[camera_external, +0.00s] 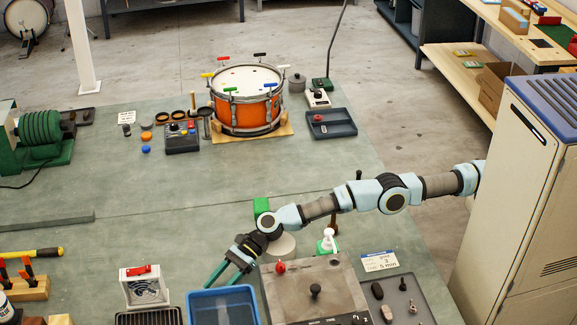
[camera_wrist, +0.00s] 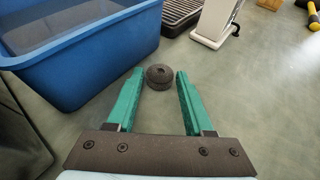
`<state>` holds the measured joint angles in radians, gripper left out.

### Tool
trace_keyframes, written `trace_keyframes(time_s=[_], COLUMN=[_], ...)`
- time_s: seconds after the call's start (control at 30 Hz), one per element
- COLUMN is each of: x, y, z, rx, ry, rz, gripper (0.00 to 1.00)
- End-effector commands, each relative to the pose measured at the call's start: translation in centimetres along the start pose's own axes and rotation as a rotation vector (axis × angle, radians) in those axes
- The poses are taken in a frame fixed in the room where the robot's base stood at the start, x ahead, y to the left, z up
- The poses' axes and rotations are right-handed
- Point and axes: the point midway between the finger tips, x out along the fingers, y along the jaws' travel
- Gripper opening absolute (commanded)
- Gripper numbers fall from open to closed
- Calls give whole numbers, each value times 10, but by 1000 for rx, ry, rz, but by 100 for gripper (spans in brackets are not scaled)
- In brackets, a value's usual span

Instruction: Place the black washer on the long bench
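A small round black piece, which looks like the black washer (camera_wrist: 161,77), lies on the green surface in the wrist view. A dark dimple shows on its top. My gripper (camera_wrist: 160,90) is open, with one teal finger on each side of the washer near the fingertips. Small gaps show between the fingers and the washer, so it is not clasped. In the external view my gripper (camera_external: 217,281) points down just behind a blue bin; the washer cannot be made out there. The long green bench top (camera_external: 290,172) stretches under the gripper and most objects.
The blue bin (camera_external: 222,305) stands close to the fingers; its wall (camera_wrist: 95,52) is at the left in the wrist view. A white framed stand (camera_external: 146,287) and a grey machine (camera_external: 315,290) are near. An orange drum (camera_external: 246,115) stands farther back. The bench middle is clear.

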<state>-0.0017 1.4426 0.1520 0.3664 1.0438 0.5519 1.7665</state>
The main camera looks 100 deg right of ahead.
Motion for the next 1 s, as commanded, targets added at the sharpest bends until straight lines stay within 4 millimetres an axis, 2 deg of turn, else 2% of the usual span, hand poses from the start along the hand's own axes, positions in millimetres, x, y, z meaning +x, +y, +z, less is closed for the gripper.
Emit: trace_keyframes(time_s=[0.07,0.43,0.77,0.87,1.0], x=[0,0,-1,-4,-14], y=[0,0,0,0,0], z=[0,0,2,11,34], rx=[0,0,-1,-3,-5], ry=[0,0,-1,-2,-3], rz=[0,0,0,-1,-1], gripper=[42,0,0,0,0])
